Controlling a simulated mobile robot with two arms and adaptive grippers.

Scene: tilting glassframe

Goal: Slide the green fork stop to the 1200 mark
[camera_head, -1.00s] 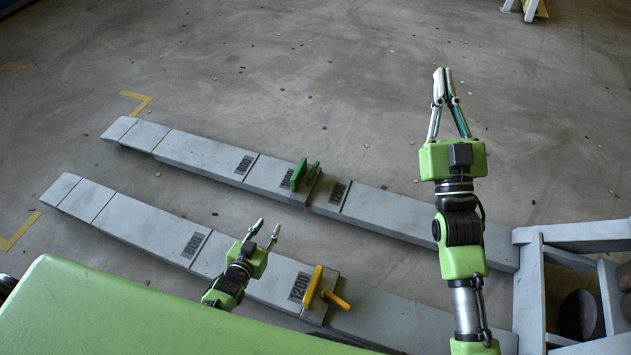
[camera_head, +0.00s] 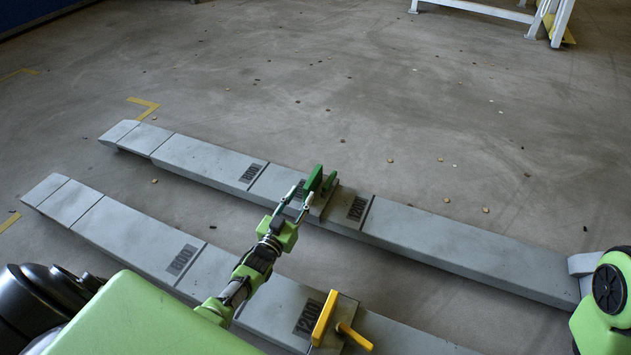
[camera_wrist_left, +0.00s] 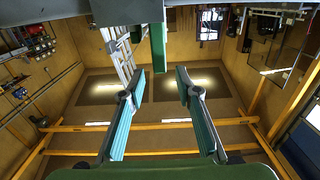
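The green fork stop (camera_head: 314,182) sits on the far grey fork (camera_head: 440,235), just left of its 1200 mark (camera_head: 357,208), partly covering another mark. In the left wrist view, the stop's handle (camera_wrist_left: 158,45) shows at the top, beyond and between the fingertips. My left gripper (camera_head: 301,197) reaches the stop from the near side. In its wrist view (camera_wrist_left: 161,85) the two teal-padded fingers are apart, with nothing clearly gripped. Whether a finger touches the stop cannot be told. My right gripper is out of view.
The near fork (camera_head: 140,235) carries a yellow stop (camera_head: 324,318) at its own 1200 mark (camera_head: 308,318), close to my left arm. Part of my right arm shows at the right edge. The floor beyond the forks is open, with a white frame (camera_head: 480,8) far back.

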